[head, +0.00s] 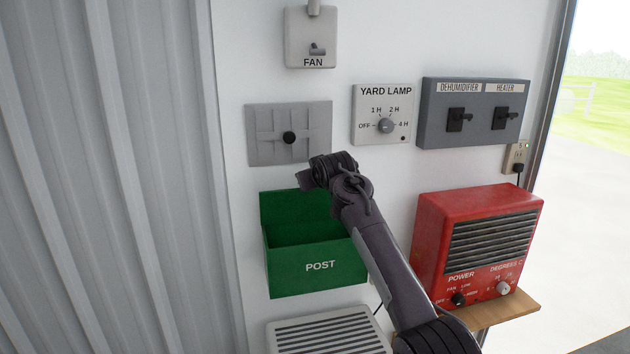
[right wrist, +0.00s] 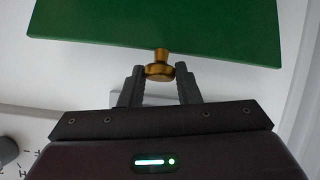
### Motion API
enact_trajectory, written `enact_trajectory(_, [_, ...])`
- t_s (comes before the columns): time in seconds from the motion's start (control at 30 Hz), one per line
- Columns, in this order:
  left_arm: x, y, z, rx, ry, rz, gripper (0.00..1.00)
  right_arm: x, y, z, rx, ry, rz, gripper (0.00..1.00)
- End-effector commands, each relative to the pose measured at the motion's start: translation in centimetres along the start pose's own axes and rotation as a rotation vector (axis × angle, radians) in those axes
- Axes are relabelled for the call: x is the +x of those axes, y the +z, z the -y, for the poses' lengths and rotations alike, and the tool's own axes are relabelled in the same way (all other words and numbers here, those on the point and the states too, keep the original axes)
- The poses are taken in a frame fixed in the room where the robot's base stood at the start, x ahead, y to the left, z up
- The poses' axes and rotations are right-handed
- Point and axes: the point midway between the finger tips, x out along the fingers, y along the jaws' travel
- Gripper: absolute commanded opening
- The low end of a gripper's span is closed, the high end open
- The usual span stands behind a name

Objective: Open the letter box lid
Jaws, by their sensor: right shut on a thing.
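The green letter box (head: 318,280) marked POST hangs on the white wall, its dark inside showing from above. Its lid (head: 285,212) stands raised, roughly upright at the back of the box. My right gripper (head: 312,180) is at the lid's upper edge. In the right wrist view, the lid (right wrist: 160,28) fills the top, with a brass knob (right wrist: 159,70) at its edge. The fingers of my right gripper (right wrist: 160,82) are shut on this knob. In the head view my gripper and arm hide the knob and the lid's right part. My left gripper is not in view.
To the right are the yard lamp dial (head: 386,124), a grey switch box (head: 472,135) and a red heater (head: 478,235) on a wooden shelf (head: 512,312). A vented white unit (head: 330,335) is below.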

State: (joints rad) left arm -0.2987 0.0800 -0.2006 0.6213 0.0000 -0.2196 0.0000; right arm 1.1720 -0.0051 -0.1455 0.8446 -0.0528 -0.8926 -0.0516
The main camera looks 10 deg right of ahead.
Motion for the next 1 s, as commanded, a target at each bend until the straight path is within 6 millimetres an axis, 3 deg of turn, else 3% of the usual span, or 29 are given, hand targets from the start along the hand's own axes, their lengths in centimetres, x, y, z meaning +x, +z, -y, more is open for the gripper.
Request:
enact_trajectory(0.1, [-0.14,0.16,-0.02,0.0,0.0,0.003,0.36,-0.17,-0.79,-0.29,0.002,-0.004,0.023,0.0])
enact_trajectory(0.67, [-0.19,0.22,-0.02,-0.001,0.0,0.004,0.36,-0.03,-0.74,-0.32,0.002,-0.011,0.055,0.0])
enact_trajectory(0.7, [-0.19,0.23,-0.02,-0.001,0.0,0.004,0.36,-0.03,-0.73,-0.32,0.002,-0.011,0.055,0.31])
enact_trajectory(0.87, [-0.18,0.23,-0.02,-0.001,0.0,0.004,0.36,0.02,-0.61,-0.26,0.001,-0.012,0.058,0.5])
enact_trajectory(1.0, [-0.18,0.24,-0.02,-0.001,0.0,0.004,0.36,0.06,-0.51,-0.19,0.0,-0.013,0.061,0.5])
